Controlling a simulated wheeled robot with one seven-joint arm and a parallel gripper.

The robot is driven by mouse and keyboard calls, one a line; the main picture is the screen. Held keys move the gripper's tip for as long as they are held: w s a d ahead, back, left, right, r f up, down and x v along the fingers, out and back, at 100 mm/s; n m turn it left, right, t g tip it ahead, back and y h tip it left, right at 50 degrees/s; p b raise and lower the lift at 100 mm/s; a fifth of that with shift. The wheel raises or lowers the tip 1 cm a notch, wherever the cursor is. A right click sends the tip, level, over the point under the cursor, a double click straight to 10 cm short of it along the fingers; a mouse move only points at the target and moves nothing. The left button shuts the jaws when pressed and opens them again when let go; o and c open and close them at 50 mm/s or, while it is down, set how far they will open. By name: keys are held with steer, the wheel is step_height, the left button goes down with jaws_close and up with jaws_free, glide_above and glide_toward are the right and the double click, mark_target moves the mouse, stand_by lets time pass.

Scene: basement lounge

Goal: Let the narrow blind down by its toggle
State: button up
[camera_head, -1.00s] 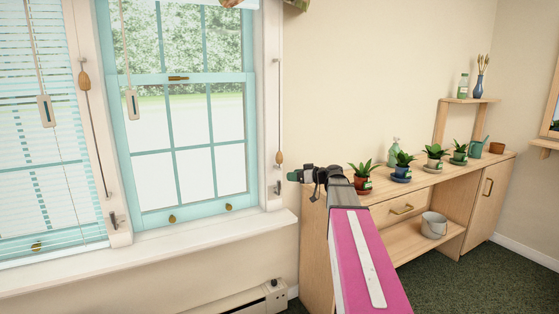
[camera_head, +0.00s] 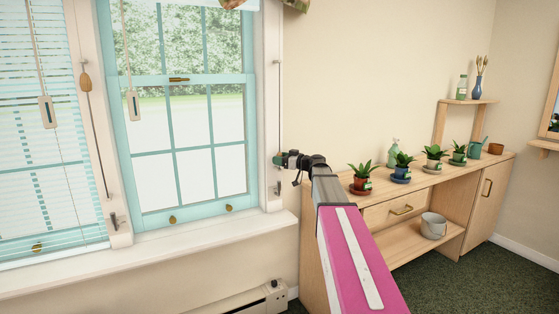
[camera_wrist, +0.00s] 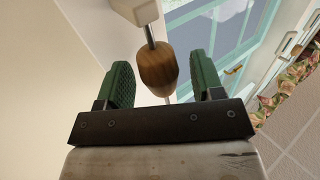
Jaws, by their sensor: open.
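A second wooden toggle (camera_head: 85,82) hangs on the post between the windows. A slatted blind (camera_head: 35,140) covers the left window. The right window (camera_head: 185,130) shows bare glass below its top edge.
Two pale cord pulls (camera_head: 46,112) and (camera_head: 133,105) hang before the windows. A small dark cleat (camera_head: 279,188) is on the trim below my gripper. The window sill (camera_head: 150,252) runs beneath. A wooden cabinet (camera_head: 375,214) with potted plants (camera_head: 362,178) stands to the right.

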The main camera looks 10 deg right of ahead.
steer(key=shift+w+a, duration=0.25)
steer(key=shift+a, duration=0.05)
steer(key=shift+c, duration=0.2)
jaws_close()
step_height(320, 180, up, 36)
steer(key=shift+f, duration=0.25)
steer(key=shift+r, duration=0.1)
steer(key=shift+o, duration=0.2)
jaws_free()
